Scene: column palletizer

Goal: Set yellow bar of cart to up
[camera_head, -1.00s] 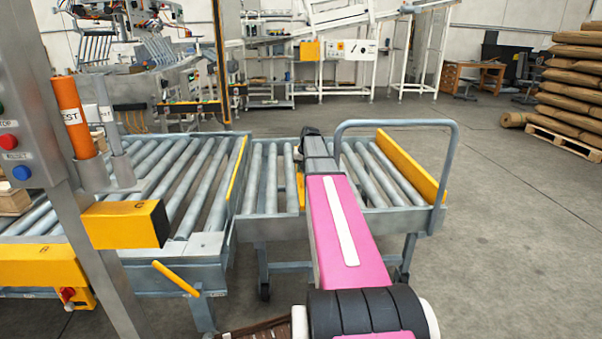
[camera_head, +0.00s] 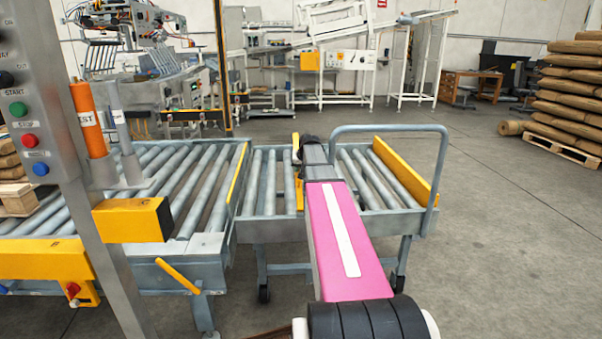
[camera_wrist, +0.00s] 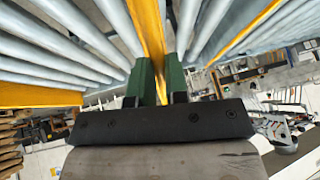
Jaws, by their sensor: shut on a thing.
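The cart (camera_head: 352,214) is a grey roller cart with a looped handle, standing against the end of the roller conveyor. Its narrow yellow bar (camera_head: 299,192) lies among the rollers and is partly hidden by my arm in the head view. In the wrist view a yellow bar (camera_wrist: 148,28) runs between the two green fingers of my gripper (camera_wrist: 161,84), which is shut on it. In the head view my gripper is mostly hidden beyond the arm's far end. I cannot tell the bar's exact tilt.
A wider yellow plate (camera_head: 405,170) and the looped handle (camera_head: 390,130) stand at the cart's right side. The roller conveyor (camera_head: 190,190) and a control post (camera_head: 75,190) with buttons are on the left. Open floor (camera_head: 500,240) lies to the right.

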